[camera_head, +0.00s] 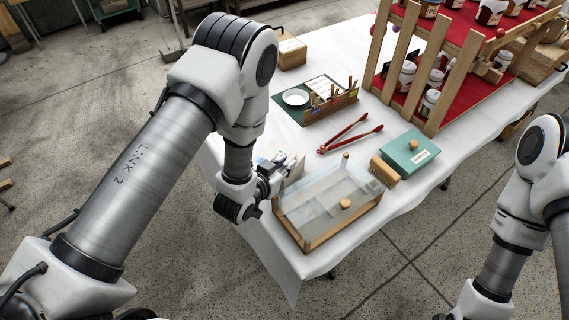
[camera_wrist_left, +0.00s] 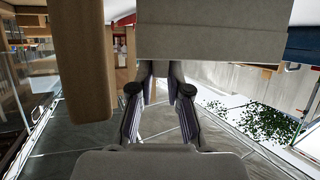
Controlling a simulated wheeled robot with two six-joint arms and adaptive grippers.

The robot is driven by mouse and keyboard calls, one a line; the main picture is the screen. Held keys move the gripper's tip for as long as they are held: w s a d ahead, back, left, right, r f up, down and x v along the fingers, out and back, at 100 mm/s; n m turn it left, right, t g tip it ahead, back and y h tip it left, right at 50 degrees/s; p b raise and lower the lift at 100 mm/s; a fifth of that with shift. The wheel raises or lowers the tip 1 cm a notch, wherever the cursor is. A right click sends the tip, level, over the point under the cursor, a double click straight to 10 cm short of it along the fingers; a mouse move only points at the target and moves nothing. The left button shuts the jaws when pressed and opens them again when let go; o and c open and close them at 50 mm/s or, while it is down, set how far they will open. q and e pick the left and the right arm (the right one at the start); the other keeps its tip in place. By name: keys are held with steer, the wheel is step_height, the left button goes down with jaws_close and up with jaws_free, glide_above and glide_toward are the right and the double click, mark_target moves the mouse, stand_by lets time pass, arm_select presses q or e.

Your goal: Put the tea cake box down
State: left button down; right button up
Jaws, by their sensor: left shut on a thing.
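The tea cake box, seen as a pale box (camera_head: 293,168), is partly hidden behind my left gripper (camera_head: 277,172) in the head view. It is at the left end of the white table, just behind the glass-lidded wooden case. In the left wrist view a large beige box face (camera_wrist_left: 212,38) fills the top, beyond the fingers of my left gripper (camera_wrist_left: 160,78). The left gripper is shut on this box. I cannot tell whether the box touches the tabletop. My right gripper is out of view; only part of that arm shows at right.
The wooden case (camera_head: 330,205) with a clear lid stands right beside the left gripper. A wooden rack (camera_head: 432,85) stands farther back.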

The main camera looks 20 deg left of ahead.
arm_select(q)
steer(key=shift+f, duration=0.1)
steer(key=c, duration=1.1)
jaws_free()
steer(key=shift+c, duration=0.2)
steer(key=p+v, duration=0.2)
steer(key=v, duration=1)
steer(key=s+a+f+n+g+y, duration=0.1)
steer(key=s+a+f+g, duration=0.1)
steer(key=s+f+g, duration=0.2)
steer(key=s+a+f+n+g+y, duration=0.1)
steer(key=s+a+f+g, duration=0.1)
steer(key=s+f+g, duration=0.2)
step_height(320, 180, down, 5)
steer(key=shift+s+a+r+y, duration=0.1)
steer(key=shift+s+a+y, duration=0.25)
steer(key=shift+s, duration=0.9)
steer(key=shift+o, duration=0.5)
steer(key=s+a+f+n+g, duration=0.1)
steer(key=s+f+g, duration=0.1)
steer(key=s+g, duration=0.3)
steer(key=s, duration=0.3)
steer(key=shift+s+a+f, duration=0.3)
steer(key=shift+s+f, duration=0.05)
steer(key=shift+f, duration=0.05)
